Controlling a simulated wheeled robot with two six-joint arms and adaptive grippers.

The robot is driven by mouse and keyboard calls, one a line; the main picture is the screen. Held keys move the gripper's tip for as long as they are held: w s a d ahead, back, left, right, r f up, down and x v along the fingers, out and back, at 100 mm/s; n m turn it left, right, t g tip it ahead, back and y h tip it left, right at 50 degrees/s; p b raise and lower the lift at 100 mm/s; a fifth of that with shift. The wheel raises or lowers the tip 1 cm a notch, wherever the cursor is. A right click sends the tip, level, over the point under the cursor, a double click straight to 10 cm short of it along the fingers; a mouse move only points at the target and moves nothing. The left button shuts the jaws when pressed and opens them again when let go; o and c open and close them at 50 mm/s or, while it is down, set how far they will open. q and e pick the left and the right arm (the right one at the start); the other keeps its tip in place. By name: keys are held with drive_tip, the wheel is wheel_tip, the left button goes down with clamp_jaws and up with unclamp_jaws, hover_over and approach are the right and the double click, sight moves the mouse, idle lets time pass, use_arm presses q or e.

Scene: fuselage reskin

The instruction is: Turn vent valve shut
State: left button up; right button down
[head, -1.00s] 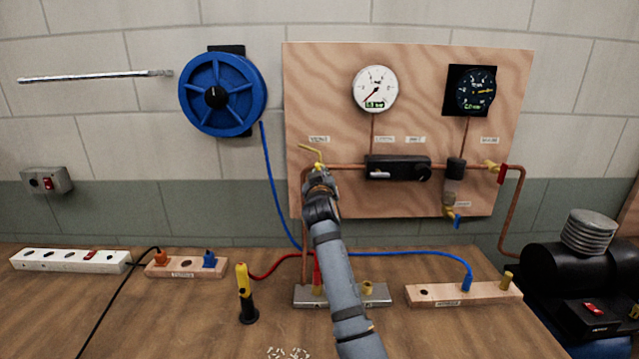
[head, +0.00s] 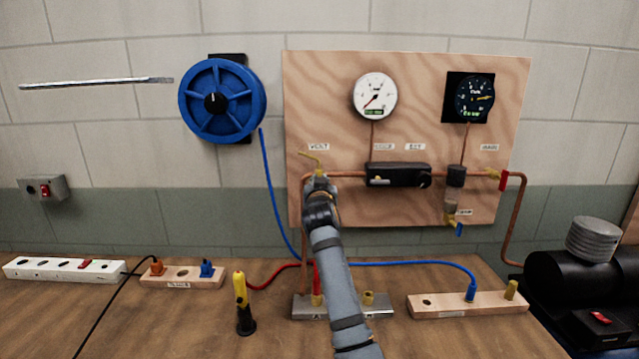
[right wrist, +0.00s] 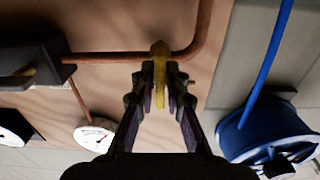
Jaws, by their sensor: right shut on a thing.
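The vent valve (head: 315,158) sits at the upper left corner of the copper pipe on the plywood board, under a label that seems to read VENT. Its brass-yellow lever sticks up and to the left in the head view. My right gripper (head: 319,180) is at the valve from below and hides its lower part. In the right wrist view the yellow valve part (right wrist: 160,72) stands between the two dark fingers of my right gripper (right wrist: 161,88), which are shut on it. My left gripper is not in view.
A blue hose reel (head: 240,100) hangs left of the board. A black regulator (head: 395,174), a white gauge (head: 375,92) and a dark gauge (head: 483,97) are on the board. A yellow-black tool (head: 242,300) stands on the bench, with hoses and metal and wooden blocks nearby.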

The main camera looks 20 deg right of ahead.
sight(319, 171)
drive_tip(key=c, duration=1.4)
unclamp_jaws()
drive_tip(key=shift+w+f, duration=0.1)
drive_tip(key=shift+w, duration=0.05)
drive_tip(key=shift+c, duration=0.2)
drive_tip(key=shift+r, duration=0.2)
wheel_tip(319, 171, up, 10)
drive_tip(key=shift+f, duration=0.15)
